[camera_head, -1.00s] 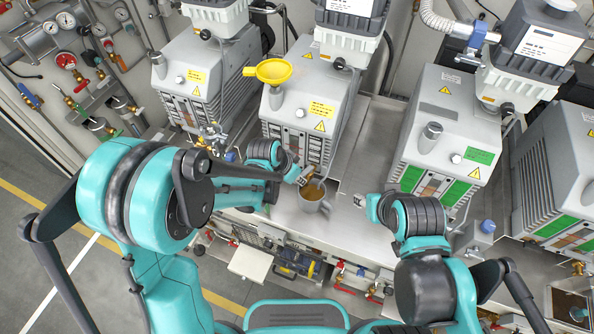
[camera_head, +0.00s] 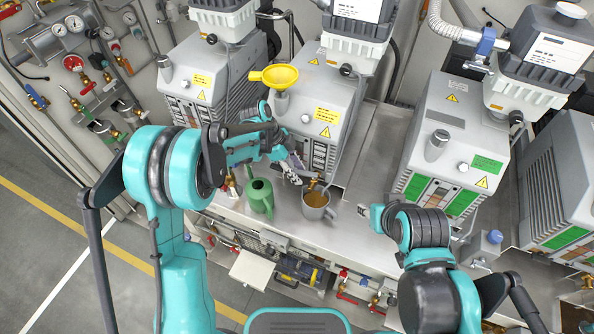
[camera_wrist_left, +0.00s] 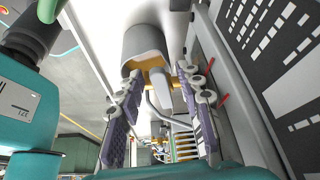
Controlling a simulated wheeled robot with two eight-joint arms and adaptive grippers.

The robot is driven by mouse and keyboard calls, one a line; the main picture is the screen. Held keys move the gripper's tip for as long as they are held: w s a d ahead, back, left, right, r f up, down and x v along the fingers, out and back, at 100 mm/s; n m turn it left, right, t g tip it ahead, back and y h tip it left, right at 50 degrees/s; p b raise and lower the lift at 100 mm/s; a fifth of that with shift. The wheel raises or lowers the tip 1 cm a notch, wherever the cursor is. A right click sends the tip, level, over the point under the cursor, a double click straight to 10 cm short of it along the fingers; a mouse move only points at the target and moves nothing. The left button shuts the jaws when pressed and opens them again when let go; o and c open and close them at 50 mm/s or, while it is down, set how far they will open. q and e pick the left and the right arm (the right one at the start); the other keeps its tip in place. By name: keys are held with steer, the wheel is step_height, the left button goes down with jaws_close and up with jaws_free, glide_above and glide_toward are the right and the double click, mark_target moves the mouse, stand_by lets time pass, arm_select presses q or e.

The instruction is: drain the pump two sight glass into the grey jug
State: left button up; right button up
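Pump two, the grey pump with the yellow funnel (camera_head: 279,76), stands left of centre in the head view; its sight glass is too small to make out. The grey jug (camera_head: 317,206) stands upright on the bench below its front, with amber liquid inside. A brass drain tap (camera_head: 312,184) is above the jug. My left gripper (camera_head: 293,168) is just left of the tap. In the left wrist view its fingers (camera_wrist_left: 160,80) are apart, with a pale lever (camera_wrist_left: 162,92) and the jug (camera_wrist_left: 145,42) beyond. My right gripper (camera_head: 364,212) is right of the jug, its fingers mostly hidden.
A green watering can (camera_head: 259,196) stands left of the jug, close to my left arm. More pumps stand on both sides. Bare steel bench lies right of the jug (camera_head: 358,190). Valves and gauges (camera_head: 75,24) line the left wall.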

arm_select(q)
steer(key=shift+r, duration=0.1)
steer(key=shift+p+v, duration=0.6)
steer(key=shift+v, duration=0.35)
steer(key=p+v, duration=0.3)
steer(key=v, duration=0.3)
stand_by(0.4)
steer(key=shift+s, duration=0.1)
